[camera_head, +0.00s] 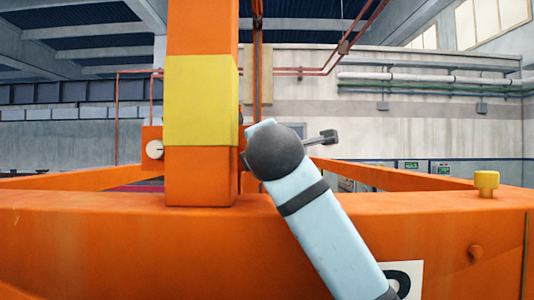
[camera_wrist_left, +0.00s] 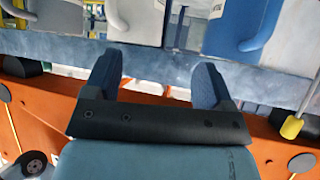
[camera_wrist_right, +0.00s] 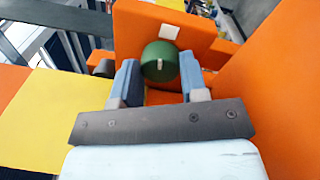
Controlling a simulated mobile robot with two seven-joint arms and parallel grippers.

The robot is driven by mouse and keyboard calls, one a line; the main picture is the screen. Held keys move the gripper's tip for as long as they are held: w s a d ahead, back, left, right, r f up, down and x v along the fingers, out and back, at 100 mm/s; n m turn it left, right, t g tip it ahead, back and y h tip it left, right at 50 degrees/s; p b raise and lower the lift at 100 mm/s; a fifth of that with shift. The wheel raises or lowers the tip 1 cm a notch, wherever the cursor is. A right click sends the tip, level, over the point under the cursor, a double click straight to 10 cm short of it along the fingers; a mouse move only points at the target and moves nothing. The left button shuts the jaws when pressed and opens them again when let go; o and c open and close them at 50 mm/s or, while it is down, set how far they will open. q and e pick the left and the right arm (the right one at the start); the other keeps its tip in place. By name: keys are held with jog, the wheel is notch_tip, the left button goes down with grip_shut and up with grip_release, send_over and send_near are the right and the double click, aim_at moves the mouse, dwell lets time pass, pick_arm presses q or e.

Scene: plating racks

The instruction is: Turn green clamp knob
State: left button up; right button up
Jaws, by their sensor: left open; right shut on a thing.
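The green clamp knob (camera_wrist_right: 160,62) is round with a pale mark on its face, and sits against an orange bracket (camera_wrist_right: 145,25) in the right wrist view. My right gripper (camera_wrist_right: 159,78) has its blue fingers on either side of the knob and is shut on it. I see no green knob in the head view, where my right arm reaches up beside the orange and yellow post (camera_head: 200,100). My left gripper (camera_wrist_left: 155,82) is open and empty in the left wrist view and does not show in the head view.
An orange beam (camera_head: 100,245) crosses the head view, with a yellow knob (camera_head: 486,182) at right. A white dial (camera_head: 154,150) is left of the post. In the left wrist view, a blue-grey ledge (camera_wrist_left: 165,65) with white and blue containers lies ahead of the left fingers.

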jog(key=shift+m, duration=0.6)
pick_arm(q)
jog(key=shift+w+d+f, duration=0.1)
jog(key=shift+w+d, duration=0.1)
jog(key=shift+w, duration=0.2)
pick_arm(e)
jog(key=shift+m, duration=0.5)
pick_arm(q)
jog(key=shift+b, duration=0.3)
jog(key=shift+s+f, duration=0.1)
jog(key=shift+s, duration=0.1)
jog(key=shift+s+f, duration=0.1)
jog(key=shift+s, duration=0.05)
pick_arm(e)
jog(key=o, duration=0.9)
jog(key=shift+o, duration=0.2)
pick_arm(q)
jog(key=f+b, duration=0.2)
jog(key=d+f+b, duration=0.1)
jog(key=b, duration=0.1)
jog(key=shift+w+f+h, duration=0.25)
jog(key=shift+f+h, duration=0.05)
pick_arm(e)
jog(key=s, duration=1.3)
jog(key=shift+s+d+f, duration=0.35)
jog(key=shift+f, duration=0.05)
